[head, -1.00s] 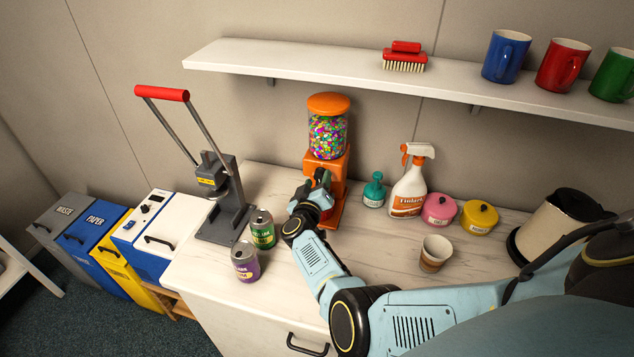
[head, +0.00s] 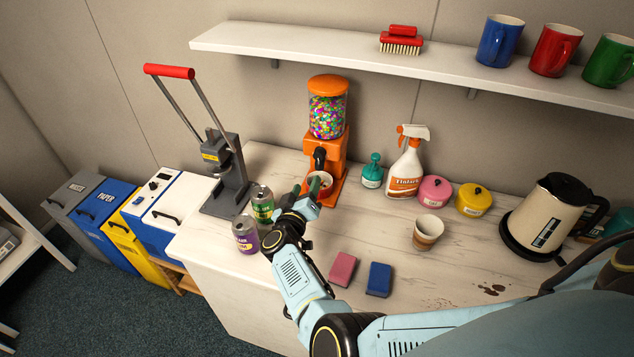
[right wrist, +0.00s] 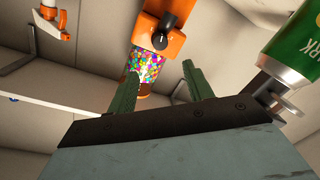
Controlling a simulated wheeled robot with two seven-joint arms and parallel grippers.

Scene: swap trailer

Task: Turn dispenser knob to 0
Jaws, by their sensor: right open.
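The orange candy dispenser (head: 331,135) stands upright on the counter against the wall, its clear jar full of coloured candies. Its black knob (head: 320,158) is on the front. In the right wrist view the knob (right wrist: 160,40) shows near the top on the orange body, with a pale mark on it. My right gripper (head: 308,188) is in front of and below the knob, apart from it. Its two green fingers (right wrist: 164,85) are spread with nothing between them. A cup sits at the dispenser's base, partly hidden by the gripper. My left gripper is not in view.
Pink (head: 343,268) and blue (head: 379,279) blocks lie in front. A shelf (head: 400,58) overhangs behind.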

